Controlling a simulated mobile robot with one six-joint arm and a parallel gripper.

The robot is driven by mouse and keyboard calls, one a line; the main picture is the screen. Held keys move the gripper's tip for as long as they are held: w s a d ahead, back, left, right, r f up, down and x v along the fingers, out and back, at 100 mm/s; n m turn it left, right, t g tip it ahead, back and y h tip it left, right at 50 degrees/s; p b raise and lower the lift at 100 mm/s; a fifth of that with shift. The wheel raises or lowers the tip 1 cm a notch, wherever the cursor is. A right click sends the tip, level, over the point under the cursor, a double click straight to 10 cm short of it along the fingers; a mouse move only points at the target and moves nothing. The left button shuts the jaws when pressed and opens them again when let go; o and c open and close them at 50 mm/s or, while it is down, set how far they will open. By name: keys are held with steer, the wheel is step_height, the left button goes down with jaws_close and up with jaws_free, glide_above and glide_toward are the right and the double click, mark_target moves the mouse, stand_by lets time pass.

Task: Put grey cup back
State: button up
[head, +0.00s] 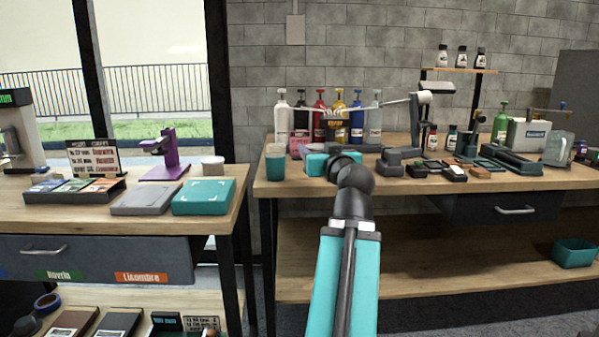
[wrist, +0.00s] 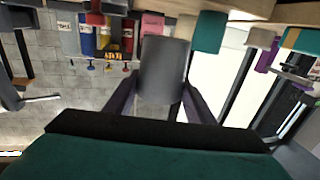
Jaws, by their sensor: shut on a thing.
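A plain grey cup (wrist: 165,72) sits between the two dark fingers of my gripper (wrist: 161,88) in the wrist view. The fingers are shut on its sides. The wrist view is turned over, so the bench shows along its top. In the head view my arm hides the cup and the fingertips. A teal cup (head: 275,166) stands at the left front of the right bench. It also shows in the wrist view (wrist: 210,32), to the right of the held cup and apart from it.
The right bench (head: 330,190) carries several bottles (head: 357,122) at the back and dark blocks and brushes (head: 455,172) to the right. A pink item (head: 299,140) is behind the teal cup. The left bench (head: 100,205) holds a purple machine (head: 168,160) and a teal box (head: 204,196).

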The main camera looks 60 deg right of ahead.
mark_target(315, 147)
steer(key=shift+w+d+r, duration=0.1)
stand_by(0.3)
steer(key=d+p, duration=0.1)
steer(key=p, duration=0.1)
steer(key=shift+w+p, duration=0.3)
steer(key=shift+w, duration=0.1)
steer(key=p+x, duration=0.3)
steer(key=p, duration=0.1)
steer(key=shift+w+d, duration=0.2)
steer(key=shift+d, duration=0.05)
steer(key=w+d+p, duration=0.1)
steer(key=p, duration=0.3)
steer(key=shift+w+p, duration=0.1)
steer(key=shift+p, duration=0.55)
steer(key=d+p, duration=0.1)
steer(key=p, duration=0.4)
steer(key=shift+w+f+p, duration=0.3)
steer(key=shift+w, duration=0.1)
steer(key=f+p+x, duration=0.1)
steer(key=p+x, duration=0.4)
steer(key=x, duration=0.3)
steer(key=shift+s+d+p, duration=0.2)
steer(key=shift+d+p, duration=0.05)
steer(key=shift+p, duration=0.05)
